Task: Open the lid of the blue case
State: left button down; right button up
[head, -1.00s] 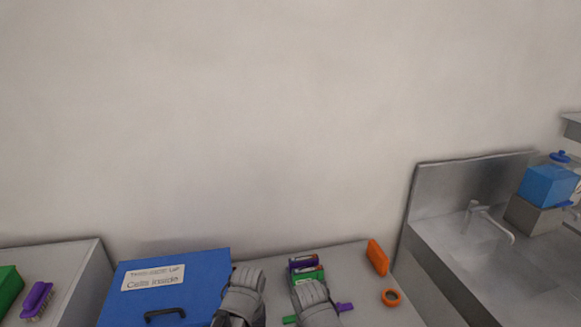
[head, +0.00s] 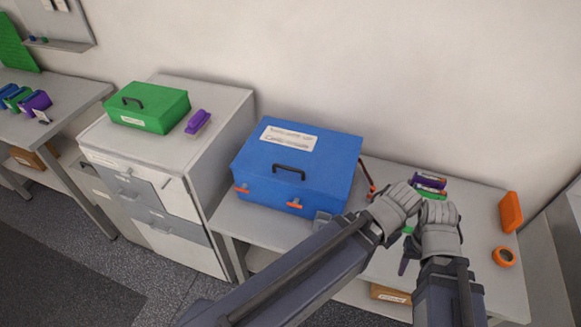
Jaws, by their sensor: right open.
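The blue case (head: 330,155) stands on the grey bench in the middle of the head view. Its lid looks shut. A white label (head: 288,138) and a black handle (head: 289,171) are on top. Two orange latches show on its front, one at the left (head: 241,190) and one nearer the right (head: 294,204). My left gripper (head: 398,200) is right of the case, apart from it; its fingertips are hidden. My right gripper (head: 438,212) is beside it, further right, open, with its fingertips mostly hidden. Neither gripper touches the case.
Several coloured cells (head: 430,182) lie behind my grippers. An orange block (head: 510,211) and an orange ring (head: 504,257) lie at the right. A green case (head: 165,108) and a purple brush (head: 197,121) sit on the cabinet at the left. The wall is close behind.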

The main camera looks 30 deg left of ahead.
aim_at(311, 158)
jog(key=i+l, duration=0.1)
jog(key=l, duration=0.25)
jog(key=i+l, duration=0.1)
jog(key=l, duration=0.3)
jog(key=u, duration=1.65)
